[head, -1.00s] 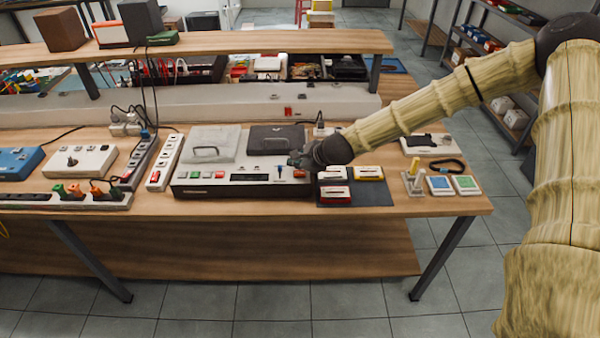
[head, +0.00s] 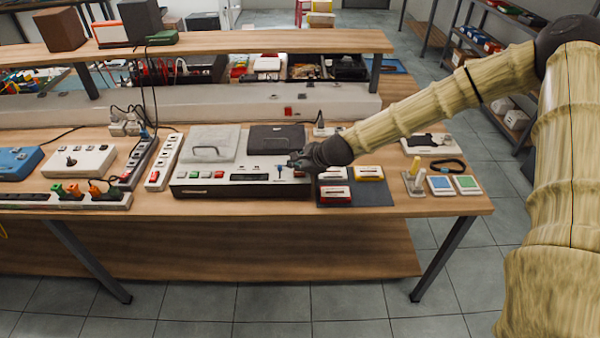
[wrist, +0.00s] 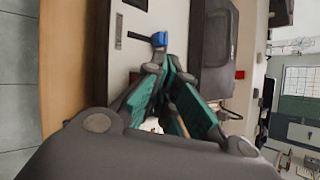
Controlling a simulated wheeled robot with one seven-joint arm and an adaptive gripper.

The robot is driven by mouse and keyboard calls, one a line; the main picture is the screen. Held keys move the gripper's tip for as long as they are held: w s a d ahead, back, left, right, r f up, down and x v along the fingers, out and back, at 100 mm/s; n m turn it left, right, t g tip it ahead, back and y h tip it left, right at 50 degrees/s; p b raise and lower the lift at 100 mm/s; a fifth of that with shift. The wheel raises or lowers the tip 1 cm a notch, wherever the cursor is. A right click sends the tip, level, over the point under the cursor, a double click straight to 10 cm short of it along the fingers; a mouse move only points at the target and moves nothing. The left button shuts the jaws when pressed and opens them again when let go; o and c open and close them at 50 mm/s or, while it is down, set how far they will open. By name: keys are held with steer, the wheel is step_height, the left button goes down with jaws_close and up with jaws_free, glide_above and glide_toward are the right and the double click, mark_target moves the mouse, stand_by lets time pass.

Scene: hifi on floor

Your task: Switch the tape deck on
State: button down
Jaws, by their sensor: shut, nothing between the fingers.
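The tape deck (head: 222,190) is a low whitish box on the workbench with a dark front edge. It has two lids at the back, one light grey (head: 212,142) and one dark (head: 276,138). Green and red buttons (head: 218,175) sit at its left front, a dark display in the middle, and a small blue control (head: 280,168) at the right. My gripper (head: 293,164) is over the deck's right end, close beside the blue control. In the wrist view my gripper (wrist: 160,66) is shut and empty, with its tips right by the blue control (wrist: 159,39). I cannot tell whether they touch.
Several cassettes (head: 334,194) lie on a dark mat (head: 376,195) right of the deck. A white power strip (head: 163,162) with a red switch stands to its left. A long raised grey rail (head: 210,108) runs behind. The bench's front edge is close to the deck.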

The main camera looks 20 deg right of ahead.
mark_target(297, 174)
steer(key=shift+f+b, duration=0.4)
steer(key=shift+f, duration=0.05)
stand_by(0.6)
steer(key=shift+r, duration=0.1)
steer(key=shift+r+p, duration=0.6)
steer(key=shift+r, duration=0.25)
step_height(297, 174, up, 6)
steer(key=p, duration=0.4)
stand_by(0.4)
